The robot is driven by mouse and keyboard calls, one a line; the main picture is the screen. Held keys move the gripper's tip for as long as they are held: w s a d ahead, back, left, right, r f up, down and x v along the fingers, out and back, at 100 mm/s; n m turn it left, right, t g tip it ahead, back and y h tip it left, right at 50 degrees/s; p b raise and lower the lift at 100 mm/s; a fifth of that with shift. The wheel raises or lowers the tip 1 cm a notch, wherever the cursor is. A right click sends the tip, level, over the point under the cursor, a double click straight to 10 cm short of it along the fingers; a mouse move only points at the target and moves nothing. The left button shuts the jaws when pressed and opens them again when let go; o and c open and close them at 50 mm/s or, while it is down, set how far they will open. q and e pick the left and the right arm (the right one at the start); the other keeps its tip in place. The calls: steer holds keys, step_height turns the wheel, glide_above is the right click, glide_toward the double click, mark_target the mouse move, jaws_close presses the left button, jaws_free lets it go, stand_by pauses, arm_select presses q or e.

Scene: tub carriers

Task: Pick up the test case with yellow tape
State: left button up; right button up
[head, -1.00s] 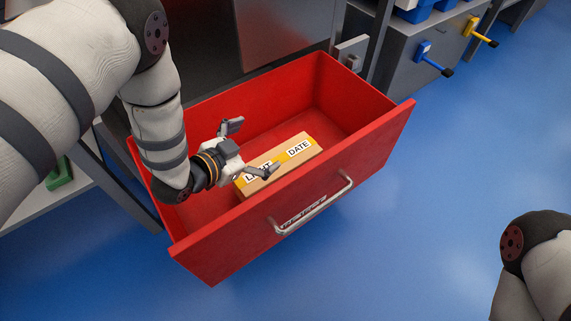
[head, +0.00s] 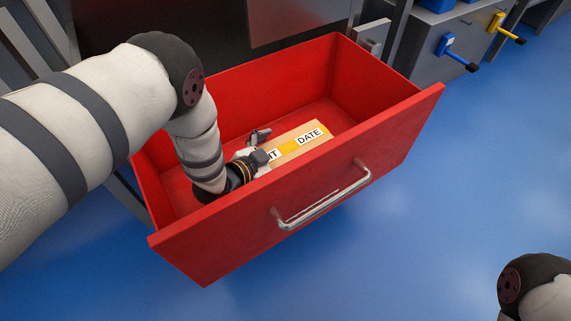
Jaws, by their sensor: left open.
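The test case (head: 312,144) is a tan box with yellow tape and white labels, one reading "DATE". It lies inside the open red drawer (head: 290,212), near its front wall. My left gripper (head: 261,147) is open and down inside the drawer, at the left end of the case, covering part of its label. I cannot tell whether the fingers touch the case. Only part of my right arm shows at the lower right; its gripper is out of view.
The drawer's front wall carries a metal handle (head: 325,198), and its walls surround the case. A grey cabinet (head: 425,60) with a blue lever (head: 456,53) and a yellow lever (head: 505,28) stands at the upper right. The blue floor is clear to the right.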

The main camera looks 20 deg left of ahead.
arm_select(q)
steer(key=shift+w+r, duration=0.1)
steer(key=c, duration=1.8)
steer(key=shift+r, duration=0.1)
